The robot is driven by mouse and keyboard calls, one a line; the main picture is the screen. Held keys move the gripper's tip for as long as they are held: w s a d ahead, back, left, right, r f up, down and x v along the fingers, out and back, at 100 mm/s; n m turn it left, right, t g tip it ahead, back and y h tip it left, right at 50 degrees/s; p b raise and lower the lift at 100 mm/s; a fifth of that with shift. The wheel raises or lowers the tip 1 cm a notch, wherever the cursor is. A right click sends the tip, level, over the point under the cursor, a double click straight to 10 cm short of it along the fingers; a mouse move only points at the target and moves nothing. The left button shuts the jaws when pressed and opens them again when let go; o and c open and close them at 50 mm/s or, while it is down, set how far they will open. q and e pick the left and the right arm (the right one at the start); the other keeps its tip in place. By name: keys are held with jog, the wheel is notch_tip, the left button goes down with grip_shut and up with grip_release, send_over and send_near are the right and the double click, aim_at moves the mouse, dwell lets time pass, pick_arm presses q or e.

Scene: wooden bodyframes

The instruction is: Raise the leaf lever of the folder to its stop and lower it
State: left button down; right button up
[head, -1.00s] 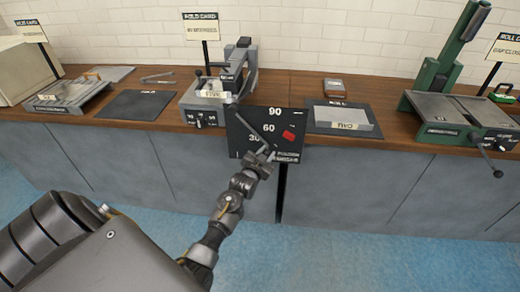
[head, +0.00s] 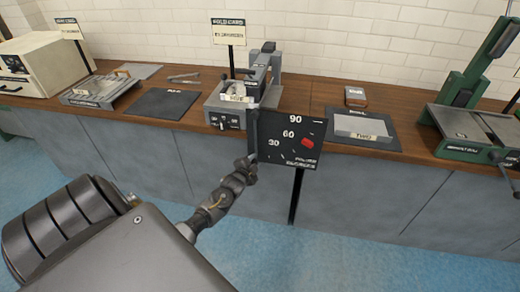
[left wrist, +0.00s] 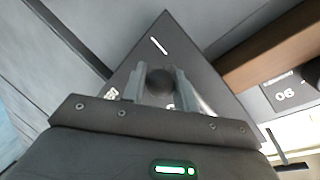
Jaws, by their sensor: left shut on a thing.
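The folder (head: 226,115) is a grey machine on the wooden counter. A black plate marked 30, 60 and 90 (head: 291,153) hangs at its front right and bears a red piece (head: 307,142). My left gripper (head: 248,163) is at the lower left edge of this plate. In the left wrist view, a dark round knob (left wrist: 160,82) sits between its two fingers, which are shut on it. This is the leaf lever's knob. In the head view, a dark upright bar shows just above the gripper; the gripper partly hides the lever. My right gripper is out of view.
Right of the plate, a grey block (head: 362,128) lies on another mat. A green machine (head: 470,123) stands at far right. Blue floor is clear in front.

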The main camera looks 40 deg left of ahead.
pick_arm(q)
jog(key=shift+s+a, duration=0.15)
jog(key=shift+a, duration=0.25)
jog(key=c, duration=1.4)
grip_release()
jog(key=shift+s, duration=0.1)
jog(key=shift+s+d+r, duration=0.15)
jog(key=shift+s+d, duration=0.05)
jog(key=shift+s, duration=0.15)
jog(key=v, duration=1)
jog(key=shift+a+p, duration=0.1)
jog(key=shift+p, duration=0.2)
